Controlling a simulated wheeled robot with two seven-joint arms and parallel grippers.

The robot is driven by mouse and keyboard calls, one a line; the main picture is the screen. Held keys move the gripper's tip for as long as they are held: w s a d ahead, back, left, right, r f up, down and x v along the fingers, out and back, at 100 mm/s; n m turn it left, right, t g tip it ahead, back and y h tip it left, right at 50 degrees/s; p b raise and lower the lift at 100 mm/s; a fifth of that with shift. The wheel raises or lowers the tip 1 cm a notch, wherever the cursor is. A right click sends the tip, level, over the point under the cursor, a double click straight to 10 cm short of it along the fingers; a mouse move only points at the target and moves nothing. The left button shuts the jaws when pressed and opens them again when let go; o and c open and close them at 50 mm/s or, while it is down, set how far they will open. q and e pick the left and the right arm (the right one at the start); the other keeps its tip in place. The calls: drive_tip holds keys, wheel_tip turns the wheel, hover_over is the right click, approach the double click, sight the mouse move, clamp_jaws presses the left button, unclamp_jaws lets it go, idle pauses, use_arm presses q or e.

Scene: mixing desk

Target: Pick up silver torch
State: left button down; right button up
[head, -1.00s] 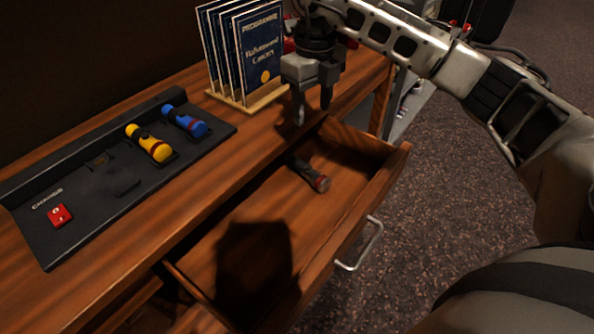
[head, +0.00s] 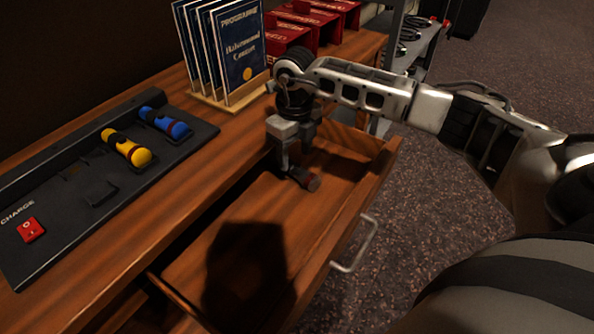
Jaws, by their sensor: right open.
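My left gripper is not in view.
A black charging tray (head: 60,262) on the desk holds a yellow torch (head: 127,149), a blue torch (head: 164,122) and a red switch (head: 31,229). Programmes (head: 240,50) stand in a wooden rack behind the gripper. Red boxes (head: 300,32) stand further back. The drawer's near part is empty.

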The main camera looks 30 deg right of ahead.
sight(297, 165)
drive_tip(key=f, duration=0.4)
drive_tip(key=shift+d+f, duration=0.25)
drive_tip(key=shift+f, duration=0.1)
clamp_jaws()
drive_tip(key=shift+r, duration=0.1)
